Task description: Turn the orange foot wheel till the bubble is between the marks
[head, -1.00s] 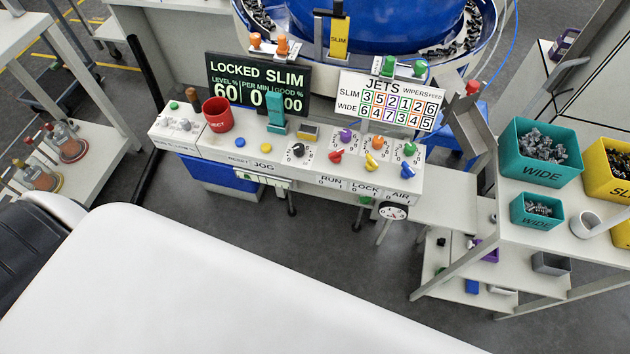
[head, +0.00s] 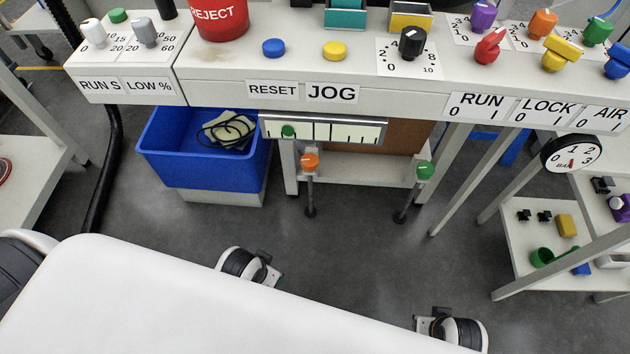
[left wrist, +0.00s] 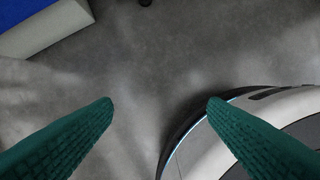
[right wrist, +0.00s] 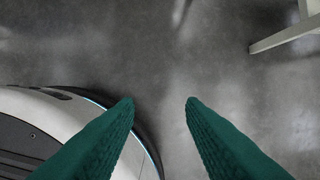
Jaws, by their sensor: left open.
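The orange foot wheel (head: 309,161) sits on a thin upright post under the front of the machine in the head view. A pale level strip (head: 340,131) with dark vertical marks is just above it. A green spot (head: 288,131) shows near the strip's left end, left of the marks; I cannot tell if it is the bubble or a knob. My left gripper (left wrist: 160,101) is open and empty over the floor in the left wrist view. My right gripper (right wrist: 160,101) is open and empty over the floor, its fingers closer together. Neither touches the wheel.
A green foot wheel (head: 425,170) stands to the right on its own post. A blue bin (head: 190,165) with a cable stands left of the orange wheel. The control panel (head: 215,90) overhangs above. A gauge (head: 572,153) is at right. The floor in front is clear.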

